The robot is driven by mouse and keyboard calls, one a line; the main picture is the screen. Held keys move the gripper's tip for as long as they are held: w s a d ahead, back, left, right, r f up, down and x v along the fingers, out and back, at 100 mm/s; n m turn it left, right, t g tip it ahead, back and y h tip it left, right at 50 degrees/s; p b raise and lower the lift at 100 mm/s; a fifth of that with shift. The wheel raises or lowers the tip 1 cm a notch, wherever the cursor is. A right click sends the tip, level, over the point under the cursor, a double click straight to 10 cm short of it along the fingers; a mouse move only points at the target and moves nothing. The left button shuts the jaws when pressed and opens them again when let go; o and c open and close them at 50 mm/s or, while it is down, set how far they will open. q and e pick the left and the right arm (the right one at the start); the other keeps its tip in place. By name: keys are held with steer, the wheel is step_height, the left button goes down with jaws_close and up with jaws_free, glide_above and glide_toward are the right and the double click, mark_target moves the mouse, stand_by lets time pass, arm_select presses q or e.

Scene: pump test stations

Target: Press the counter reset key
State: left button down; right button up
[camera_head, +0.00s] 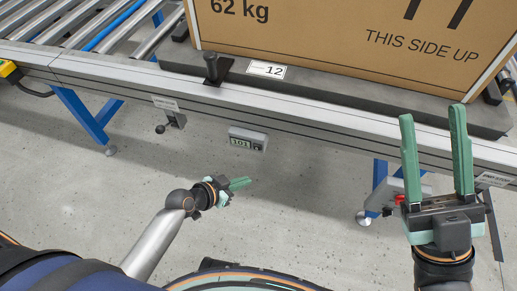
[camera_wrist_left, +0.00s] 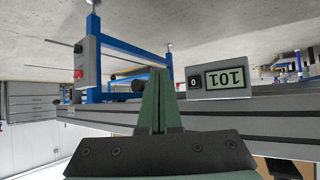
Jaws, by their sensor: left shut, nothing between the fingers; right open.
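My left gripper (camera_head: 250,181) is shut and empty, below and in front of the counter in the head view. In the left wrist view its fingertips (camera_wrist_left: 160,72) lie left of the key, apart from it. My right gripper (camera_head: 432,113) is open and empty, upright at the right.
A large cardboard box (camera_head: 340,30) stands on a dark board on the conveyor (camera_head: 70,62). A black knob (camera_head: 211,68) stands on the rail, and another control (camera_head: 172,122) hangs below it. A grey box with a red button (camera_head: 399,198) is near my right gripper.

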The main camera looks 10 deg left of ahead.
mark_target(257, 147)
arm_select(q)
steer(key=w+b, duration=0.3)
steer(key=w, duration=0.5)
steer(key=shift+w+d, duration=0.15)
steer(key=shift+w, duration=0.25)
arm_select(e)
steer(key=shift+w+a+f+m, duration=0.1)
steer(key=shift+f+m, duration=0.05)
steer(key=shift+f, duration=0.65)
steer(key=shift+a+f+m, duration=0.1)
steer(key=shift+f+m, duration=0.05)
steer(key=shift+f, duration=0.65)
arm_select(q)
steer(key=shift+w, duration=0.45)
steer(key=shift+w, duration=0.45)
arm_select(e)
steer(key=shift+d+f, duration=0.1)
steer(key=shift+f, duration=0.1)
stand_by(0.8)
arm_select(q)
steer(key=shift+s+r, duration=0.1)
arm_select(e)
steer(key=shift+r, duration=0.1)
arm_select(q)
steer(key=shift+s+p, duration=0.3)
steer(key=shift+s, duration=0.45)
arm_select(e)
steer(key=shift+r, duration=0.45)
